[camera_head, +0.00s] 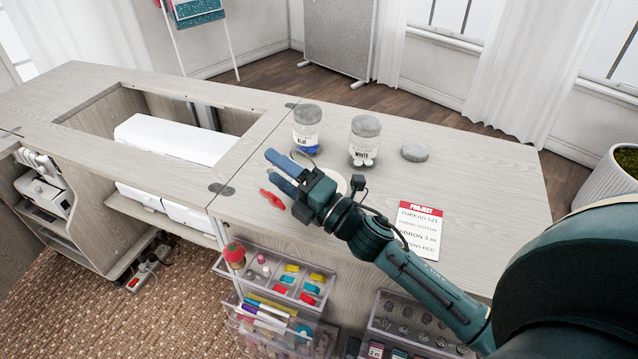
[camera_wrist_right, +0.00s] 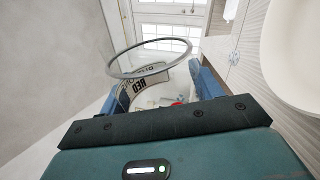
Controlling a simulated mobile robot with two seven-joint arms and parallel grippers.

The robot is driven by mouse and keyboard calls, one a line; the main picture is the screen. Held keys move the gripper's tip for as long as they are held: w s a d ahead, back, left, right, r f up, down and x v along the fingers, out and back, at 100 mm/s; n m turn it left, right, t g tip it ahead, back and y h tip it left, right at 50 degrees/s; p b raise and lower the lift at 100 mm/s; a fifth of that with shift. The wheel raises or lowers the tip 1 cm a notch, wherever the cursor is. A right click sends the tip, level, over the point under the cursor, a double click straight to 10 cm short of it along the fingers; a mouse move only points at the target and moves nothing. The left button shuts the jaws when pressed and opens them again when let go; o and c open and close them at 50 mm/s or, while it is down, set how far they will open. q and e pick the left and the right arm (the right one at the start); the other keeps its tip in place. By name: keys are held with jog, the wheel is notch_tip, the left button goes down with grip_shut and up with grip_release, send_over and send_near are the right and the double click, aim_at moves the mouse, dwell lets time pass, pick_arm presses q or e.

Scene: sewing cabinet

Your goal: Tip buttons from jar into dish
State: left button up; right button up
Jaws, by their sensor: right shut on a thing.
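My right gripper (camera_head: 281,174) is shut on a clear open jar over the front left of the tabletop. In the right wrist view the jar (camera_wrist_right: 150,72) has a "RED" label and an uncovered rim, with a little red showing inside between the fingers (camera_wrist_right: 200,85). In the head view its glass hardly shows; a red patch, apparently the buttons (camera_head: 272,201), is just beyond the fingers. The pale dish (camera_head: 341,183) is mostly hidden behind my gripper; a pale round surface, likely the dish (camera_wrist_right: 298,50), is at the right of the wrist view. My left gripper is out of view.
Lidded jars labelled blue (camera_head: 306,130) and white (camera_head: 364,142) stand behind my gripper. A loose grey lid (camera_head: 414,152) lies to their right. A project card (camera_head: 418,228) lies at the right. The cabinet opening (camera_head: 175,130) is at the left; clear trays (camera_head: 270,285) hang in front.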

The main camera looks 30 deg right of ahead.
jog(key=shift+w+d+r+m+p, duration=0.15)
jog(key=shift+d+r+m+p, duration=0.15)
jog(key=shift+d+r+m, duration=0.15)
jog(key=shift+w+d+f+m+t+h, duration=0.1)
jog(key=shift+f+m+t+h, duration=0.3)
jog(key=shift+m, duration=0.75)
jog(key=shift+d+r+m+h+p, duration=0.25)
jog(key=shift+m+h+p, duration=0.15)
jog(key=shift+m+p, duration=0.3)
jog(key=shift+w+r+m, duration=0.1)
jog(key=shift+r+m, duration=0.05)
jog(key=shift+m, duration=0.25)
jog(key=shift+w+d+f+m+t+h+p, duration=0.15)
jog(key=shift+d+f+m+h+p, duration=0.1)
jog(key=shift+m, duration=0.35)
jog(key=shift+d+f+m+t+h+p, duration=0.15)
jog(key=shift+m+h, duration=0.1)
jog(key=shift+m, duration=0.35)
jog(key=shift+d+r+m+p, duration=0.1)
jog(key=shift+r+m+p, duration=0.05)
jog(key=shift+m+p, duration=0.3)
jog(key=shift+f+n+b, duration=0.3)
jog(key=shift+n+b, duration=0.05)
jog(key=shift+b, duration=0.25)
jog(key=shift+a+r+n+y+b, duration=0.2)
jog(key=shift+a+n+y, duration=0.1)
jog(key=shift+n, duration=0.45)
jog(key=shift+a+r+n+y+b, duration=0.1)
jog(key=shift+a+r+n+y, duration=0.15)
jog(key=shift+n, duration=0.5)
